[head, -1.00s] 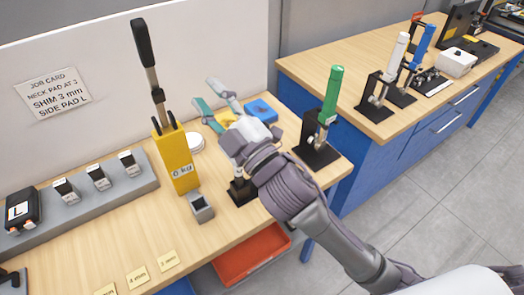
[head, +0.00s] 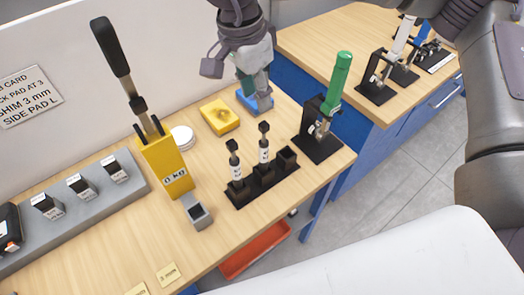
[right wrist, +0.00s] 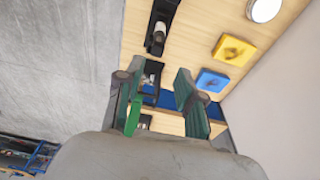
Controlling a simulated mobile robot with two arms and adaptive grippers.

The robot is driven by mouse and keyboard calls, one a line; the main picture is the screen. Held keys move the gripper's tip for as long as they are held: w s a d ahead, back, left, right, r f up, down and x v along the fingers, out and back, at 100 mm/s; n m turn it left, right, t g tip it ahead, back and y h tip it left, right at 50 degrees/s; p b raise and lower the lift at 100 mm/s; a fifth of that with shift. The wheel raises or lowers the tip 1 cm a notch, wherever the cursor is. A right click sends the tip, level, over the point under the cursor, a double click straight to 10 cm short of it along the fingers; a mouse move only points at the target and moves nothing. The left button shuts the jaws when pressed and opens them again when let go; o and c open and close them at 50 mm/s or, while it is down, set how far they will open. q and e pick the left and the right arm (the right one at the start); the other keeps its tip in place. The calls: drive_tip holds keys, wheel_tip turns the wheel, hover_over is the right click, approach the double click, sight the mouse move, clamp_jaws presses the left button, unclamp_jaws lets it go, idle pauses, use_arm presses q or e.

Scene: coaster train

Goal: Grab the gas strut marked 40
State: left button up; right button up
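Two short struts with black ends and white labels stand upright in a black rack (head: 262,184): a left strut (head: 235,166) and a right strut (head: 264,146). Their label marks are too small to read, so I cannot tell which is 40. The rack's right socket is empty. My right gripper (head: 262,98) comes down from the top in the head view, behind the struts and near the blue block. In the right wrist view the gripper (right wrist: 160,100) has its fingers apart with nothing held between them. The rack (right wrist: 163,22) shows there near the top edge. My left gripper is not in view.
A green-handled clamp (head: 334,85) stands right of the rack. A yellow block (head: 219,117), blue block (head: 246,101) and white disc (head: 183,137) lie behind. A yellow 0 kg gauge with a tall lever (head: 165,165) stands left. A red bin (head: 255,250) is below.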

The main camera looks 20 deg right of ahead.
drive_tip(key=p, duration=0.2)
hover_over(265, 140)
drive_tip(key=f, duration=0.7)
drive_tip(key=shift+w+a+f, duration=0.25)
drive_tip(key=shift+a+f, duration=0.1)
drive_tip(key=shift+a, duration=0.05)
drive_tip(key=f+p, duration=0.1)
drive_tip(key=f, duration=0.1)
drive_tip(key=d+f+p, duration=0.1)
drive_tip(key=f+p, duration=0.1)
drive_tip(key=shift+f, duration=0.3)
drive_tip(key=shift+w+f, duration=0.1)
drive_tip(key=shift+f, duration=0.2)
clamp_jaws()
